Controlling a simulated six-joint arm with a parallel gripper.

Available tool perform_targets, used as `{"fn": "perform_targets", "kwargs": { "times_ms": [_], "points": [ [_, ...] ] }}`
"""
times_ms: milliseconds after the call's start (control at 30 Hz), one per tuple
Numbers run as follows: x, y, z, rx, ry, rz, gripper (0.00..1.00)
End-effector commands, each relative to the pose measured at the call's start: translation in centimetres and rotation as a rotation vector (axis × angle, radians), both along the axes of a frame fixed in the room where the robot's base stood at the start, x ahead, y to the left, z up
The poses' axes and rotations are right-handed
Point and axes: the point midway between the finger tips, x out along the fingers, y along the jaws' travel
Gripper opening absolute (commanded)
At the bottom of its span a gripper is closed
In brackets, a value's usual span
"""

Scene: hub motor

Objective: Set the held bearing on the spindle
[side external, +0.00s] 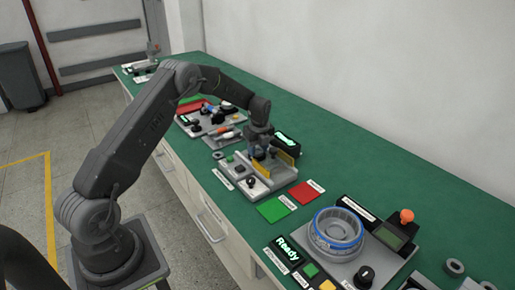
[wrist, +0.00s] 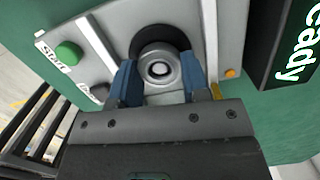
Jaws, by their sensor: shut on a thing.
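My gripper (wrist: 157,82) has blue fingers shut on a grey metal ring, the bearing (wrist: 160,55). The bearing is between the fingertips in the wrist view, with a bright round centre. A black round part (wrist: 153,37) shows behind it on a light grey fixture plate. The spindle is not clearly visible; I cannot tell whether the bright centre is its tip. In the side external view my gripper (side external: 262,153) is low over the grey fixture (side external: 278,182), and the bearing is hidden there. I cannot tell whether the bearing touches the fixture.
A green pad (side external: 273,209) and a red pad (side external: 303,193) lie to the right. Further right is a blue-ringed round housing (side external: 336,231).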

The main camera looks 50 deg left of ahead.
Motion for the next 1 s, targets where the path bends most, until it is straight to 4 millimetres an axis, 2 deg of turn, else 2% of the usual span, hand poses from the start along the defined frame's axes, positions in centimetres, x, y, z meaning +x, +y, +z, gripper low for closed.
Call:
{"fn": "perform_targets", "kwargs": {
  "times_ms": [100,133,400,600,800,1000],
  "points": [
    [-0.02,-0.01,-0.07,0.000,0.001,0.000,0.18],
    [-0.02,-0.01,-0.07,0.000,0.001,0.000,0.44],
    [-0.02,-0.01,-0.06,0.000,0.001,0.000,0.70],
    [-0.03,-0.01,-0.06,-0.001,0.001,0.000,0.74],
    [-0.02,-0.01,-0.05,-0.001,0.001,0.000,0.93],
    [-0.02,-0.01,-0.03,0.000,0.001,0.000,0.93]
  ]
}}
